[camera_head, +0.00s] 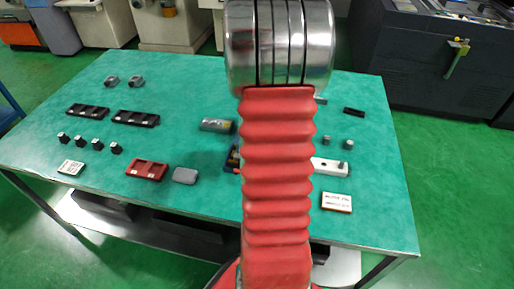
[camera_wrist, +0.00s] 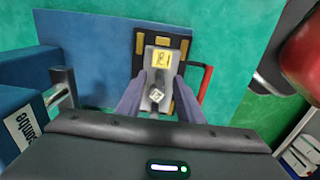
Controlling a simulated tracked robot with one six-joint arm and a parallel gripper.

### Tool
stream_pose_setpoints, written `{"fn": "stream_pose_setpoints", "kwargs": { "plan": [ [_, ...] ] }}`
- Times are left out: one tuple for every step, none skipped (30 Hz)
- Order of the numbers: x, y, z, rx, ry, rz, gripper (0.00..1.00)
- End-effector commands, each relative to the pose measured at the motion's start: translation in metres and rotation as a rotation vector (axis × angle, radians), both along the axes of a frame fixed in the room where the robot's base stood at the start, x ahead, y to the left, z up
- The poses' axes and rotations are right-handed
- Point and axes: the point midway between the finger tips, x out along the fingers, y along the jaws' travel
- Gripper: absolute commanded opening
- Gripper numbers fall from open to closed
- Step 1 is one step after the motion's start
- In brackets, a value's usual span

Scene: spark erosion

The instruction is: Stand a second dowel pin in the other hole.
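In the head view a white block (camera_head: 329,166) lies on the right of the table, partly behind my arm. A dark hole shows in its top, and a small grey upright piece, perhaps a dowel pin (camera_head: 346,169), is at its right end. Two small grey pieces (camera_head: 326,140) stand just behind it; I cannot tell whether they are pins. My gripper is hidden in the head view. In the wrist view my gripper (camera_wrist: 158,98) has its bluish fingers apart, either side of a grey piece with a dark knob. I cannot tell whether they touch it.
The wrist view shows a yellow label (camera_wrist: 162,58) and a black plate (camera_wrist: 184,45) beyond the fingers. On the green table (camera_head: 215,85) are black trays (camera_head: 136,118), a red tray (camera_head: 146,169), a grey box (camera_head: 185,175) and a white card (camera_head: 337,202).

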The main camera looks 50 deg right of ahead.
Motion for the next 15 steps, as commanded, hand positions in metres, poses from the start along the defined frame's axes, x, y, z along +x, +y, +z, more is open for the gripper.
{"fn": "stream_pose_setpoints", "kwargs": {
  "plan": [
    [0.000, -0.001, 0.004, -0.002, -0.002, 0.000, 0.34],
    [0.000, -0.001, 0.007, -0.003, -0.003, 0.000, 0.34],
    [0.000, -0.001, 0.012, -0.003, -0.003, 0.000, 0.34],
    [0.000, -0.001, 0.016, -0.003, -0.003, 0.000, 0.34],
    [0.000, -0.001, 0.020, -0.004, -0.003, 0.000, 0.34],
    [0.000, -0.001, 0.026, -0.003, -0.003, 0.000, 0.34],
    [0.000, -0.001, 0.031, -0.003, -0.003, 0.000, 0.34],
    [0.000, -0.001, 0.036, -0.004, -0.003, 0.000, 0.34],
    [0.000, -0.001, 0.043, -0.003, -0.003, 0.000, 0.34],
    [0.000, -0.001, 0.049, -0.004, -0.003, 0.000, 0.34],
    [-0.001, -0.001, 0.054, -0.004, -0.003, 0.000, 0.34],
    [-0.001, -0.001, 0.061, -0.004, -0.003, 0.000, 0.34],
    [-0.001, -0.001, 0.066, -0.003, -0.003, 0.000, 0.34],
    [-0.001, -0.001, 0.071, -0.003, -0.003, 0.000, 0.34],
    [-0.001, -0.001, 0.079, -0.004, -0.003, 0.000, 0.34]
  ]
}}
